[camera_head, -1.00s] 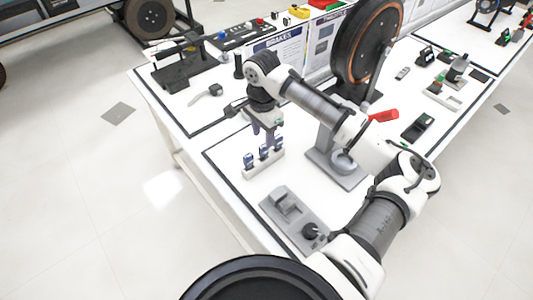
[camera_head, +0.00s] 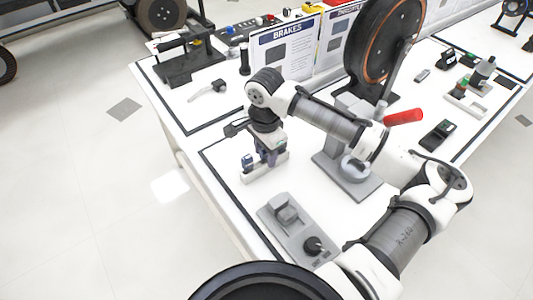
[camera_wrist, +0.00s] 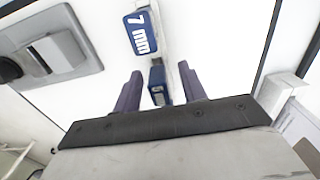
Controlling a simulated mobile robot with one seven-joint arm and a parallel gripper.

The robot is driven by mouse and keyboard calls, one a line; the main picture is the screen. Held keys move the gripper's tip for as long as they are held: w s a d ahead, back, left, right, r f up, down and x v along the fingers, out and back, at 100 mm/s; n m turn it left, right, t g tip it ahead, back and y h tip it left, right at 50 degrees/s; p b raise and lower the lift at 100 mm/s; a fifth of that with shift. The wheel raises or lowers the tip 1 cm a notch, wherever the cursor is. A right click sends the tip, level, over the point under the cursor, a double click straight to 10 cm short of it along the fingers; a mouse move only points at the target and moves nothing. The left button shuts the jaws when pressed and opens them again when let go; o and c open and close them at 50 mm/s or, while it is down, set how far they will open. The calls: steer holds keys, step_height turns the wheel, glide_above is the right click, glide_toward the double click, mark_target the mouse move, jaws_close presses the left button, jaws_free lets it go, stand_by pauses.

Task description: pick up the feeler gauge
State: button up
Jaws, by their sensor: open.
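One blue piece (camera_head: 247,161) shows at the rack's left end. My gripper (camera_head: 270,160) points down over the rack and hides part of it. In the wrist view, my open gripper (camera_wrist: 160,72) has one finger on each side of a blue-and-dark piece (camera_wrist: 158,86); I cannot tell if they touch it. A blue piece marked "7 mm" (camera_wrist: 140,33) stands beyond the fingertips. I cannot tell for sure which piece is the feeler gauge.
A grey fixture with a black knob (camera_head: 297,228) lies near the table's front edge. A wheel (camera_head: 385,40) on a grey stand (camera_head: 345,180) with a red handle (camera_head: 403,117) stands right of the rack. A "Brakes" board (camera_head: 285,50) stands behind.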

jaws_close()
steer(key=shift+r, duration=0.1)
